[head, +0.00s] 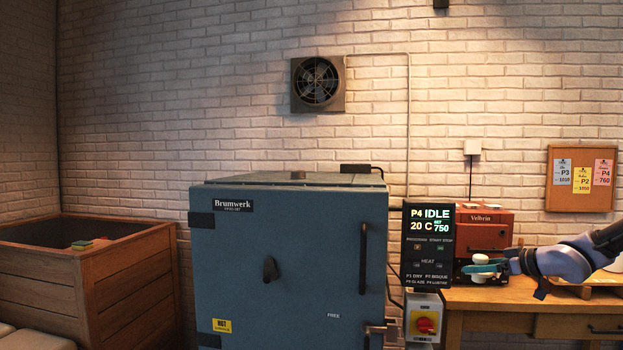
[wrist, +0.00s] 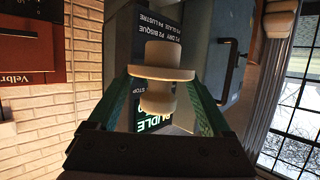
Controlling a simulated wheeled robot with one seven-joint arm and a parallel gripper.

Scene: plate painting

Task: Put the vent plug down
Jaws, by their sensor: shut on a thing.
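The vent plug (head: 481,259) is a pale, stepped round piece with a wide flange, held in the air at the right of the head view. My gripper (head: 483,268) is shut on it, in front of the red machine and above the wooden table (head: 477,298). In the wrist view the plug (wrist: 163,73) sits between the two green fingers of my gripper (wrist: 163,85), its flange across the fingertips. Whether its underside touches anything is hidden.
The blue kiln (head: 285,260) stands in the middle, with a small dark fitting (head: 298,175) on top. Its control panel (head: 428,245) reads IDLE, 20 C. The red machine (head: 487,228) stands behind my gripper. A wooden crate (head: 120,275) is at left. The table's front-left part looks clear.

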